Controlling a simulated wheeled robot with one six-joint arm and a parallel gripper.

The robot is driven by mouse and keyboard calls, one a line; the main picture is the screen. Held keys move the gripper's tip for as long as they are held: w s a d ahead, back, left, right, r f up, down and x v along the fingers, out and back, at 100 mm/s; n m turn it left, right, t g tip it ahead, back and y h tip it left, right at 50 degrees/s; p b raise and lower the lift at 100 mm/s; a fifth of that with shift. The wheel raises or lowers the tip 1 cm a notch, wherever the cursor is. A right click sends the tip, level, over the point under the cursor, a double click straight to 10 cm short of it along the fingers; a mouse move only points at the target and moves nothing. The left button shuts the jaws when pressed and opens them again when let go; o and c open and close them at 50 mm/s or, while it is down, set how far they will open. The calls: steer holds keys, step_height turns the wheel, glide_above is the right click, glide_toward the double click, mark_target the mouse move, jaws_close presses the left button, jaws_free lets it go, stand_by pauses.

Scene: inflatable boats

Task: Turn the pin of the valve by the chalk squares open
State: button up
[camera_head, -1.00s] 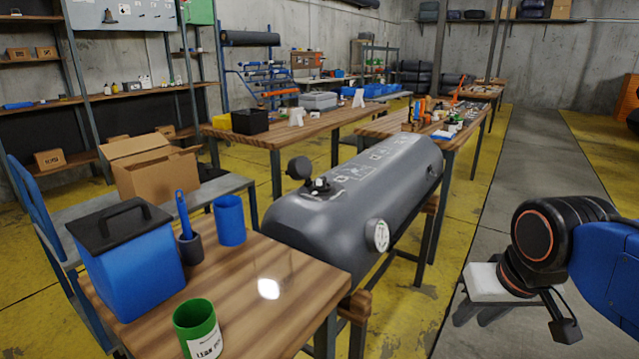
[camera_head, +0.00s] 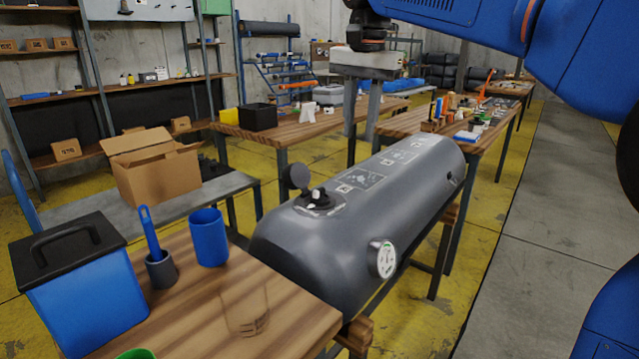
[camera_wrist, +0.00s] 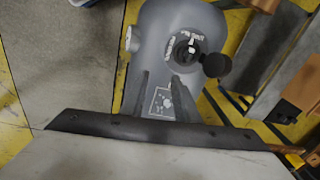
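The grey inflatable tube (camera_head: 400,215) lies on a wooden stand. The black valve (camera_head: 318,201) with a pale pin sits on its upper side near the close end, its round black cap (camera_head: 297,177) swung open. The valve (camera_wrist: 188,50) also shows in the wrist view, cap to its right. White chalk squares (camera_head: 358,180) run along the tube's top beyond the valve; one chalk square (camera_wrist: 162,101) shows between my fingers in the wrist view. My gripper (camera_head: 361,135) points down, open and empty, above and apart from the tube. The pin's exact angle is hard to tell.
A round white-faced fitting (camera_head: 382,259) sticks out of the tube's near side. The close table (camera_head: 200,320) holds a blue box (camera_head: 80,290), a blue cup (camera_head: 208,238) and a brush in a dark holder (camera_head: 161,270). A cardboard box (camera_head: 150,175) stands at left. Clear floor lies right.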

step_height(320, 180, up, 2)
steer(key=m, duration=0.1)
glide_above(319, 189)
steer(key=shift+g, duration=0.4)
step_height(319, 189, down, 17)
jaws_close()
